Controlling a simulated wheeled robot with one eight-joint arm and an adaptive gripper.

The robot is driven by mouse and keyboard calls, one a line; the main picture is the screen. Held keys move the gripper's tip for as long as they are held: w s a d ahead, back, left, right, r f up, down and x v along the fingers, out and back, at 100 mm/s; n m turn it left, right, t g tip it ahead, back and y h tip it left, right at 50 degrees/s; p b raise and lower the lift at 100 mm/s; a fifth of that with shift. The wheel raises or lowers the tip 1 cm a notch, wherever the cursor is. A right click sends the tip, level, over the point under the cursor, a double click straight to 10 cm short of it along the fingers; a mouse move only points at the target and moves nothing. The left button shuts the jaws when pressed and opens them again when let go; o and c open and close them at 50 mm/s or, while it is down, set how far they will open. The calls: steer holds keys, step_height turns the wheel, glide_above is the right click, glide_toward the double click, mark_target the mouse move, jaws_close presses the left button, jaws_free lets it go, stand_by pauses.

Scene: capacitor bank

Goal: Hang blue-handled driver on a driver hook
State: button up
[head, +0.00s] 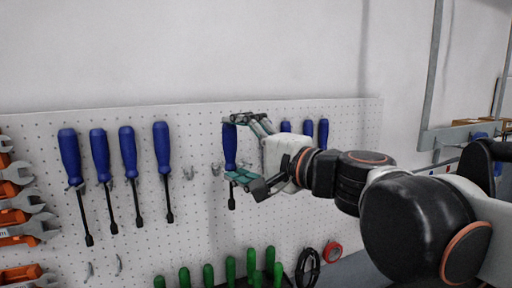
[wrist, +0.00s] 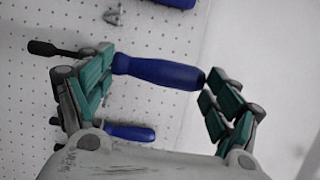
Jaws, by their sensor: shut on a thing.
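My gripper (head: 240,150) is in front of the pegboard, shut on the blue-handled driver (head: 230,142). One finger is at the top end of the handle and the other at its lower end. The driver is upright, handle up, its dark shaft pointing down. In the wrist view the held driver (wrist: 160,72) lies across between the green finger pads (wrist: 165,92). Empty driver hooks (head: 188,173) and (head: 215,169) show on the board left of the held driver. A hook also shows in the wrist view (wrist: 113,17). Whether the driver touches a hook is unclear.
Several blue drivers (head: 128,150) hang at left on the pegboard (head: 200,125), and more (head: 308,128) hang just right behind my gripper. Green-handled tools (head: 230,270) stand below. Black and red tape rolls (head: 332,252) are at lower right.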

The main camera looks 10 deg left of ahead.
steer(key=shift+w+a+f+b, duration=0.15)
steer(key=shift+w+a+b, duration=0.4)
steer(key=shift+w, duration=0.5)
steer(key=shift+w+a+f+b, duration=0.15)
steer(key=shift+w+a+b, duration=0.2)
steer(key=shift+w+a, duration=0.6)
steer(key=shift+w+a+f+b, duration=0.15)
steer(key=shift+w+a+b, duration=0.3)
steer(key=shift+w, duration=0.75)
steer(key=shift+w+a, duration=0.1)
steer(key=shift+w, duration=0.1)
steer(key=shift+c, duration=0.3)
steer(key=shift+w+a+f+b, duration=0.1)
steer(key=shift+w+f+b, duration=0.05)
steer(key=shift+f+b, duration=0.15)
steer(key=c, duration=0.5)
steer(key=shift+o, duration=0.3)
